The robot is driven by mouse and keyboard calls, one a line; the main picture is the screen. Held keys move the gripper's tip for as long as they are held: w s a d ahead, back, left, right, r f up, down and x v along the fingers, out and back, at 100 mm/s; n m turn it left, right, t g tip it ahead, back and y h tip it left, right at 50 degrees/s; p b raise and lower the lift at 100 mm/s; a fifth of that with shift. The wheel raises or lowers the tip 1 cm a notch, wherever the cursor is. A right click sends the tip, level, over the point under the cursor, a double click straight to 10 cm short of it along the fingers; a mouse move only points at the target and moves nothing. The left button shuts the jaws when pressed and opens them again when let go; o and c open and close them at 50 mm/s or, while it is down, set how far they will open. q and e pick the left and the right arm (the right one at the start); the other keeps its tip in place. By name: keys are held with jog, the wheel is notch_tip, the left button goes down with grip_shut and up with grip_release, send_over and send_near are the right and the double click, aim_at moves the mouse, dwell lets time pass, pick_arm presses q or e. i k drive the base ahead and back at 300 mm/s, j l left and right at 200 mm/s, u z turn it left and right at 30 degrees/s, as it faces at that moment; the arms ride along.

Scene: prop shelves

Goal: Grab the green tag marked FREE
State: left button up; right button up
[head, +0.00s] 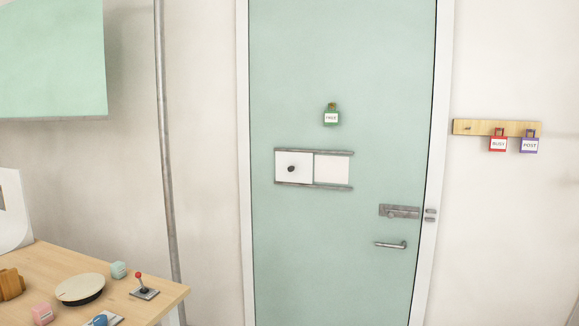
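The green tag marked FREE (331,117) hangs on the pale green door (320,240), above a sliding sign panel and left of the door's middle height fittings. It has a white label with dark letters and a loop at its top. Neither of my grippers shows in the head view, so their state and distance from the tag are hidden.
A wooden peg rail (468,128) on the right wall holds a red tag (498,143) and a purple tag (530,144). The door has a slider panel (332,168), a bolt (399,211) and a handle (391,245). A cluttered wooden table (140,308) stands at lower left.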

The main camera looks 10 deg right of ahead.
aim_at(331, 117)
jog(key=i+l+u, duration=0.1)
jog(key=i+l, duration=0.55)
jog(key=l, duration=0.2)
jog(key=i+l+u, duration=0.15)
jog(key=i+l, duration=0.2)
jog(key=i+l+u, duration=0.1)
jog(key=i+l, duration=0.2)
jog(key=l, duration=0.25)
